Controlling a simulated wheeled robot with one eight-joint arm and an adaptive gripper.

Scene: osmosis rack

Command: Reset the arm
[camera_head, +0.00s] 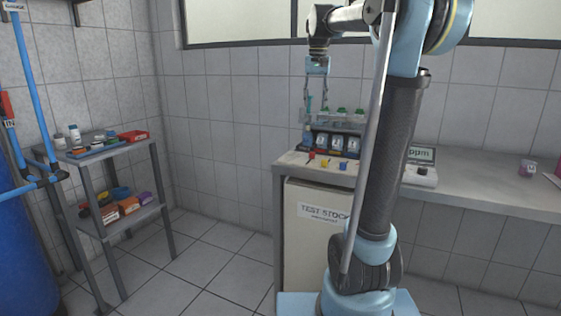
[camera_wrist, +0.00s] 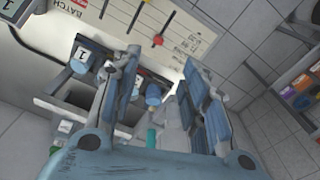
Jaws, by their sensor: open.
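My gripper (camera_head: 316,108) hangs pointing down from my arm over the left end of the counter. Its two fingers are apart. In the wrist view my gripper (camera_wrist: 162,66) is open, with the fingers at either side of the picture's middle. A rack (camera_head: 340,125) with several green-capped tubes stands just below and to the right of the fingertips in the head view. Part of the rack lies beyond the fingers in the wrist view. I cannot tell whether the fingers touch anything there.
A ppm meter (camera_head: 421,155) sits on the counter (camera_head: 470,185). A shelf unit (camera_head: 112,150) stands left; the floor (camera_head: 215,255) between is clear.

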